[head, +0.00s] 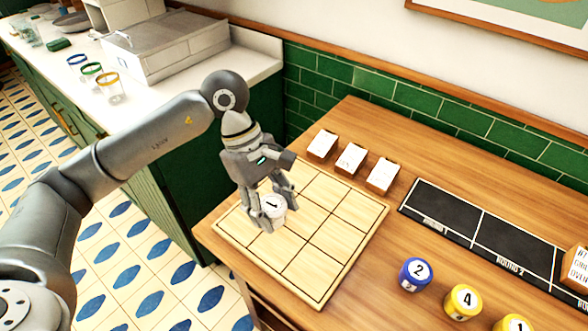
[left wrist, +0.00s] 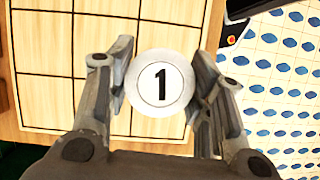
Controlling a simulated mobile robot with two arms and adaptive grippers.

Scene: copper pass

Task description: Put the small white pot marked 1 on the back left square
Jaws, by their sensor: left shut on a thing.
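The small white pot marked 1 (head: 272,207) is between the fingers of my left gripper (head: 269,200), which is shut on it. In the left wrist view the white pot (left wrist: 160,82) shows its lid face-on, with a gripper finger on each side. It is upright at the left part of the wooden board (head: 318,262), which has a grid of squares. I cannot tell whether it touches the board or hangs just above it. The gripper hides part of the board's back left area. My right gripper is not in view.
A blue pot marked 2 (head: 415,274), a yellow pot marked 4 (head: 463,301) and a yellow pot marked 1 (head: 513,324) stand right of the board. Three white cards (head: 350,159) stand behind it. A black mat (head: 440,213) lies at right. The visible squares are empty.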

